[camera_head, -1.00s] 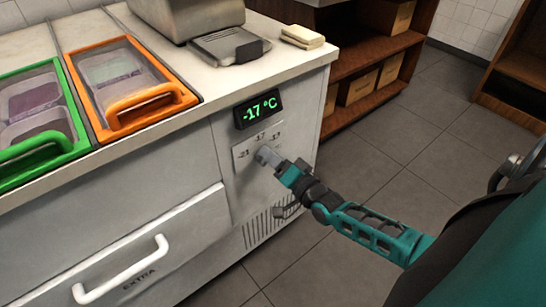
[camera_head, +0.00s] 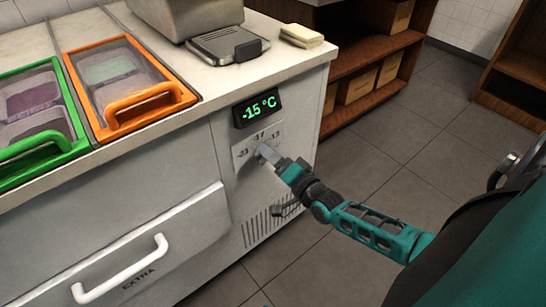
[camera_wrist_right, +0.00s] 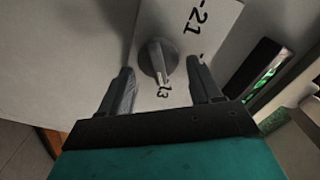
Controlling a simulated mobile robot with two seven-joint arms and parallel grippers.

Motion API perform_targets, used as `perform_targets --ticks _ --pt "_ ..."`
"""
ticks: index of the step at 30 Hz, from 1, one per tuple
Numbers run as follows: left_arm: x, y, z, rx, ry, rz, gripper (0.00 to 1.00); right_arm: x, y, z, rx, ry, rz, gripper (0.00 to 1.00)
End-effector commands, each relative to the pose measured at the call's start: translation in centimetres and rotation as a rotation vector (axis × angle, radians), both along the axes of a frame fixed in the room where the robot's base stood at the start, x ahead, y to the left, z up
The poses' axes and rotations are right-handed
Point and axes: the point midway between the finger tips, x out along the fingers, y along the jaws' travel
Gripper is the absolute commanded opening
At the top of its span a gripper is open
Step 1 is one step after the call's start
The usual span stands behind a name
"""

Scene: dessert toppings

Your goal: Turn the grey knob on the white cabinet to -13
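The white cabinet (camera_head: 185,180) carries a dark display (camera_head: 257,108) that reads -15 °C in green. Below it is a pale dial plate (camera_head: 241,152) with marks -21, -17 and -13. The grey knob (camera_wrist_right: 158,58) sits on this plate; in the head view my gripper mostly hides it. My right gripper (camera_head: 268,155) is at the dial. In the right wrist view its two fingers (camera_wrist_right: 160,70) stand apart, one on each side of the knob, with gaps between. The knob's ridge points toward the -13 side there. My left gripper is not in view.
A drawer with a white handle (camera_head: 120,272) is left of the dial, and a vent grille (camera_head: 265,225) is below it. Orange (camera_head: 150,115) and green (camera_head: 75,148) framed bins are set in the counter. Open floor (camera_head: 350,170) lies to the right.

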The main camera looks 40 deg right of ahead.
Motion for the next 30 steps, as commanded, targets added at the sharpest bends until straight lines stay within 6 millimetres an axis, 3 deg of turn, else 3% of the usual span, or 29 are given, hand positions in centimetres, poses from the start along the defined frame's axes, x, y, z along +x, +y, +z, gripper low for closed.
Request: perform_targets --ticks 9,14,30 --pt "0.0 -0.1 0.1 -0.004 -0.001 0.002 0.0 -0.1 0.0 0.0 -0.002 0.0 0.0 0.72" --pt "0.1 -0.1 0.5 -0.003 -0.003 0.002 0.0 -1.2 -0.1 0.1 -0.002 0.001 0.0 0.72" --pt "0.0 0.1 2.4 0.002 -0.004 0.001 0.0 -11.5 -0.9 0.1 -0.002 0.002 0.0 0.72"
